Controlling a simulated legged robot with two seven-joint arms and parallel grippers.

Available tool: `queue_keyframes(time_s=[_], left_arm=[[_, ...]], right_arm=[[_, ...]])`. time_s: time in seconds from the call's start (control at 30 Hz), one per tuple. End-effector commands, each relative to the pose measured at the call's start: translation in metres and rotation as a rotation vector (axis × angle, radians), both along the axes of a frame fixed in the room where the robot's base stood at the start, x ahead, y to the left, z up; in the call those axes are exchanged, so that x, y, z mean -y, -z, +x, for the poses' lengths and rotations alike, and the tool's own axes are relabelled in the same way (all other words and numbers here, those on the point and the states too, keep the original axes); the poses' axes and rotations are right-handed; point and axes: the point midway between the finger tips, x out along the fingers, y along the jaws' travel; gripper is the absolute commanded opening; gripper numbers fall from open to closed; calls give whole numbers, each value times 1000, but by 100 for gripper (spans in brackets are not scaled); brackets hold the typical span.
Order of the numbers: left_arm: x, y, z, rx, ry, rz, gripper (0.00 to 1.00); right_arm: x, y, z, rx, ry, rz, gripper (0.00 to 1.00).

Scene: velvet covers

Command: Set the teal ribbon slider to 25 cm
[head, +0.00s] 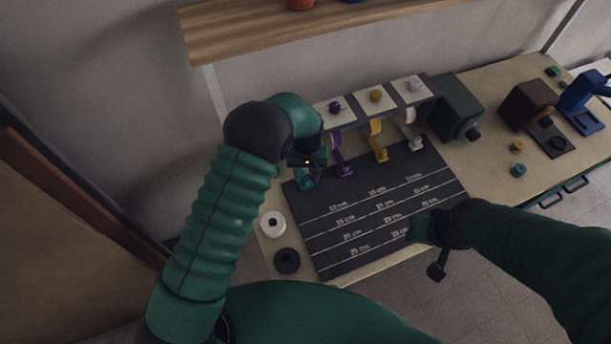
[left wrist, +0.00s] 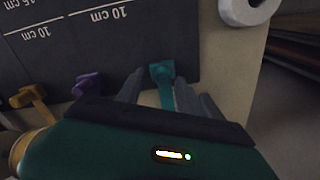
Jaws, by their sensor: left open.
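The teal ribbon slider (head: 305,183) is at the left end of the row, near the top of the dark measuring board (head: 352,262). In the left wrist view the teal slider (left wrist: 162,72) and its ribbon lie between the two fingers of my left gripper (left wrist: 158,92). That gripper (head: 306,165) is open, with its fingers on either side of the ribbon and apart from it. The slider sits short of the 10 cm line in the wrist view. My right gripper (head: 425,235) is over the board's lower right; its jaw state is unclear.
Purple (head: 344,170), yellow (head: 381,155) and white (head: 415,143) sliders stand to the right of the teal one. A white roll (head: 272,224) and a black roll (head: 287,261) lie left of the board. Machines (head: 458,107) stand at the right. A wooden shelf (head: 260,30) hangs above.

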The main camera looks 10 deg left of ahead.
Motion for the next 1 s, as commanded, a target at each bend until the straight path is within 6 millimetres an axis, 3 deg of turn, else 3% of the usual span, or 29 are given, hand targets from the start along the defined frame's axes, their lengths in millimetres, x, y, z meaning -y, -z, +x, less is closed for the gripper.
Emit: queue_keyframes(time_s=[0.2,0.43,0.77,1.0], left_arm=[[-5,23,0,0,-2,-5,43],[-7,25,1,0,-2,-7,43],[-3,24,0,-1,-1,-1,2],[-4,23,1,2,-1,-6,0]], right_arm=[[0,-3,0,0,1,0,36],[0,-3,0,0,0,0,36],[0,-3,0,0,0,0,36],[0,-3,0,0,1,0,36]])
